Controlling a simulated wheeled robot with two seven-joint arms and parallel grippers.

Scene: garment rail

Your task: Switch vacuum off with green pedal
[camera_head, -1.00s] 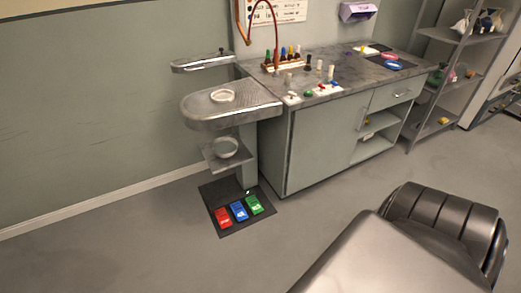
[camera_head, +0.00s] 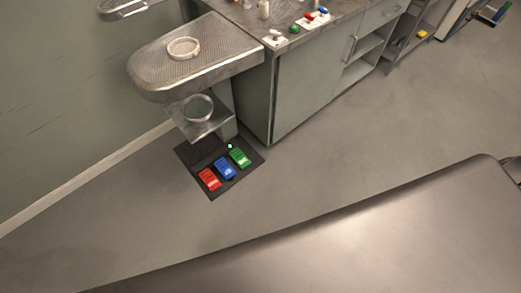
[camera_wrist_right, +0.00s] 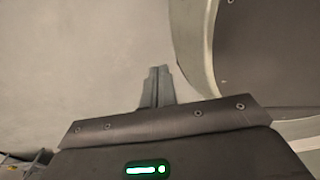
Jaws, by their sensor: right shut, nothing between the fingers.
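The green pedal (camera_head: 239,157) is on a dark mat (camera_head: 188,155) on the floor, at the right end of a row of three pedals. The blue pedal (camera_head: 225,168) is in the middle and the red pedal (camera_head: 209,180) at the left. A small bright green light (camera_head: 230,146) glows just behind the green pedal. My right gripper (camera_wrist_right: 157,82) shows in the right wrist view, shut and empty, over plain grey floor. No pedal shows in that view. Neither gripper shows in the head view.
A metal stand with a perforated tray (camera_head: 200,55) and a lower shelf (camera_head: 200,118) rises behind the mat. A grey-green cabinet (camera_head: 300,95) stands to its right. Floor in front of the pedals is clear.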

